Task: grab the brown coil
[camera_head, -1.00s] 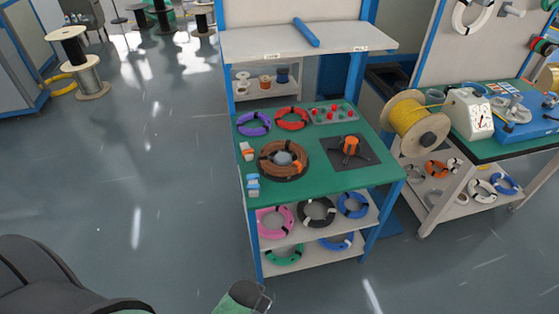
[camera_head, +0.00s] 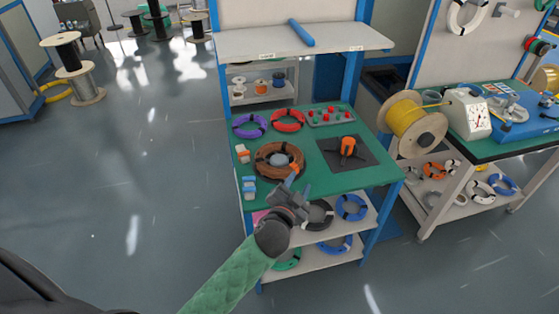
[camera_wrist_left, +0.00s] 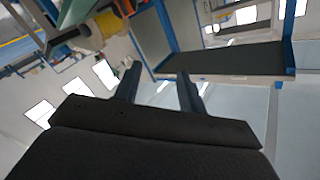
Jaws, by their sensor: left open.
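My left gripper (camera_head: 299,184) is in front of the bench's front edge, just below and right of the coil in the head view. It is open and empty, and seems apart from the coil. In the left wrist view the two fingers of my left gripper (camera_wrist_left: 157,88) stand apart with nothing between them. The coil does not show in that view. My right gripper is not in view.
Purple (camera_head: 250,125) and red (camera_head: 288,120) coils lie behind the brown one. An orange-hubbed holder (camera_head: 347,147) stands to its right, and small connectors (camera_head: 248,187) lie at the left edge. Several coils lie on the lower shelves. A yellow cable spool (camera_head: 406,118) stands at right.

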